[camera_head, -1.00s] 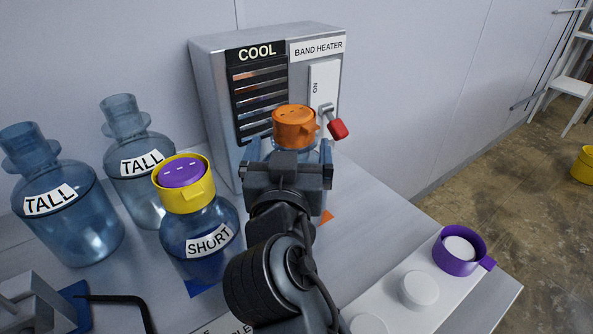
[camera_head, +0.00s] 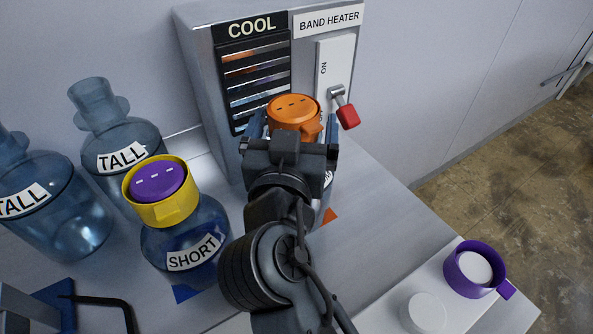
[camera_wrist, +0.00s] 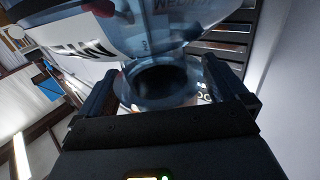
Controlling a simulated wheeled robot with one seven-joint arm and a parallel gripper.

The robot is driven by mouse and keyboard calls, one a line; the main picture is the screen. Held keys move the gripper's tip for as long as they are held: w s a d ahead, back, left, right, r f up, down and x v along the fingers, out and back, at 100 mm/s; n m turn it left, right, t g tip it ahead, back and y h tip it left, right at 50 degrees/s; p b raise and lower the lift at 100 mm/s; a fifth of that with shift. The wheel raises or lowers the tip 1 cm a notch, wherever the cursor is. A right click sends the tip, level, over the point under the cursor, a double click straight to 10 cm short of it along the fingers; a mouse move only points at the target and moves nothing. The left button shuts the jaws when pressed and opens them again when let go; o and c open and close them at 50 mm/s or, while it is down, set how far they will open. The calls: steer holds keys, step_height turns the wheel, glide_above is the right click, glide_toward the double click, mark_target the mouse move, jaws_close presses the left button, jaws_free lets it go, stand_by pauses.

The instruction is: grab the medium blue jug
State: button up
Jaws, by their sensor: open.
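The medium blue jug (camera_wrist: 195,12) is mostly hidden behind my gripper in the head view, where its orange cap (camera_head: 294,108) shows above the gripper. In the wrist view its translucent body and a partly readable MEDIUM label appear, with its round neck and collar (camera_wrist: 160,88) between the fingers. My gripper (camera_head: 295,128) is open, with one finger on each side of the neck area. I cannot tell whether the fingers touch the jug.
A short jug (camera_head: 188,245) with a yellow and purple cap stands to the left. Two TALL jugs (camera_head: 118,140) stand farther left. The band heater box (camera_head: 197,62) with a red-tipped lever (camera_head: 347,115) is close behind. A purple ring (camera_head: 476,268) sits at the front right.

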steer(key=c, duration=1.3)
steer(key=shift+o, duration=0.2)
steer(key=shift+r, duration=0.1)
